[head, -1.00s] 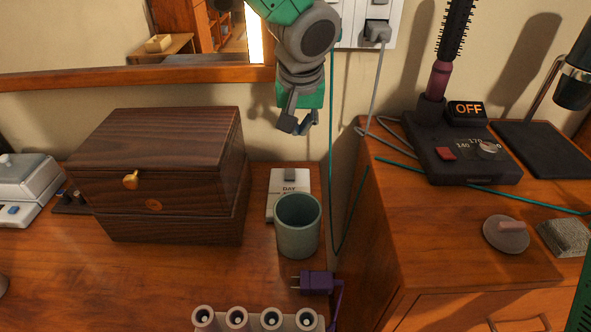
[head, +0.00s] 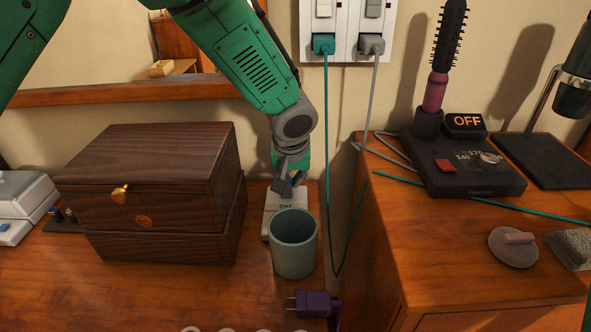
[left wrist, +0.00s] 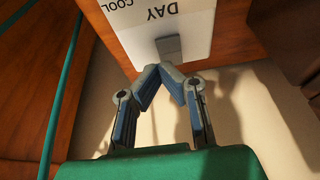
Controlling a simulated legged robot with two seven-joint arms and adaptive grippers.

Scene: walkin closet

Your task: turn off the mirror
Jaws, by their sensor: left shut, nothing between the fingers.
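The wood-framed mirror (head: 110,94) hangs on the wall at the upper left of the head view, partly behind my left arm. Below it, a white control box (head: 272,226) marked DAY lies on the table. In the left wrist view the box (left wrist: 197,30) shows the words DAY and COOL and a grey slider (left wrist: 168,48). My left gripper (head: 290,190) is shut and empty, pointing down at the slider end of the box. Its fingertips (left wrist: 165,72) are right by the slider; I cannot tell whether they touch. My right gripper is not in view.
A green cup (head: 293,245) stands just in front of the control box. A dark wooden box (head: 165,190) is to its left. A purple plug (head: 314,303) lies in front. Wall switches (head: 347,30) have teal and grey cords plugged in below. A styler base reading OFF (head: 466,122) is at right.

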